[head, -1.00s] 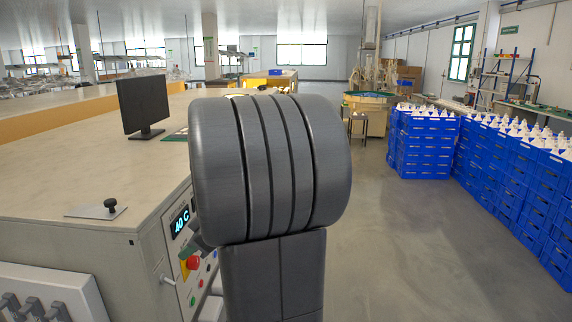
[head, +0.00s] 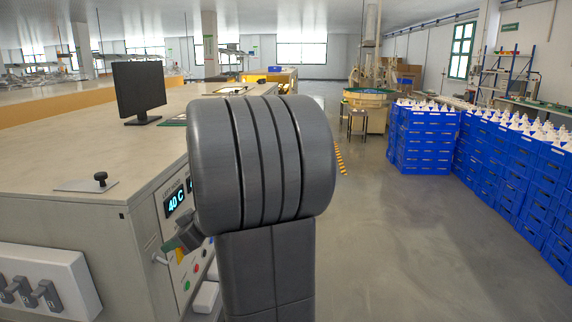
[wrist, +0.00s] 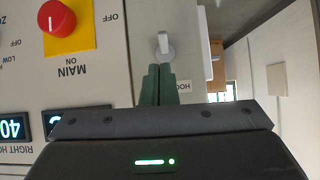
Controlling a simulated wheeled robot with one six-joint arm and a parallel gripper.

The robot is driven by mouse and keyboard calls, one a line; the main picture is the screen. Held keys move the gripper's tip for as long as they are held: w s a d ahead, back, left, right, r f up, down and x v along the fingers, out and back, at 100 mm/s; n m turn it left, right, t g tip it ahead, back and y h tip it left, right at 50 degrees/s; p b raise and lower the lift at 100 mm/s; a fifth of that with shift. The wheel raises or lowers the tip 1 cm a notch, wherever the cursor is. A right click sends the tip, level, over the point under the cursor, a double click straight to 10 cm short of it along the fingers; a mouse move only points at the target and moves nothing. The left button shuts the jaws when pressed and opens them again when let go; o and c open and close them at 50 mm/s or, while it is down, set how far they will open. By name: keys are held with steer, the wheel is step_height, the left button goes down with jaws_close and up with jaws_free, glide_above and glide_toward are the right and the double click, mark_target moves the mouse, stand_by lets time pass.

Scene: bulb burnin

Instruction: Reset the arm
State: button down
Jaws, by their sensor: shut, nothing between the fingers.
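My gripper (wrist: 158,72) shows in the wrist view as two grey-green fingers closed together, with nothing between them. It points at a pale control panel (wrist: 105,75), close to a light grey lever (wrist: 165,44). I cannot tell whether the fingertips touch the panel. A red knob on a yellow plate (wrist: 67,27), marked MAIN and ON, is to the left of the fingers. In the head view my gripper (head: 172,245) is small and partly hidden behind my large dark arm link, beside the panel's lit 40 C display (head: 176,203).
The bench (head: 60,160) carries a black monitor (head: 138,88) and a plate with a black knob (head: 100,180). A white box with grey levers (head: 45,285) is at its front left. Stacked blue crates (head: 425,140) stand at right. The floor (head: 410,240) between is clear.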

steer(key=f+b, duration=0.1)
steer(key=b, duration=0.2)
steer(key=f+y+b, duration=0.1)
steer(key=b, duration=0.2)
steer(key=shift+w+d+y+b, duration=0.15)
steer(key=shift+d+y+b, duration=0.15)
steer(key=shift+d, duration=0.05)
steer(key=shift+d+f+y+b, duration=0.2)
steer(key=shift+y+b, duration=0.1)
steer(key=shift+b, duration=0.9)
steer(key=shift+d+f+y+b, duration=0.2)
steer(key=shift+y+b, duration=0.2)
steer(key=shift+b, duration=0.85)
steer(key=shift+b, duration=0.45)
steer(key=shift+d+f+t+y+b, duration=0.15)
steer(key=shift+t+y+b, duration=0.15)
steer(key=shift+b, duration=0.5)
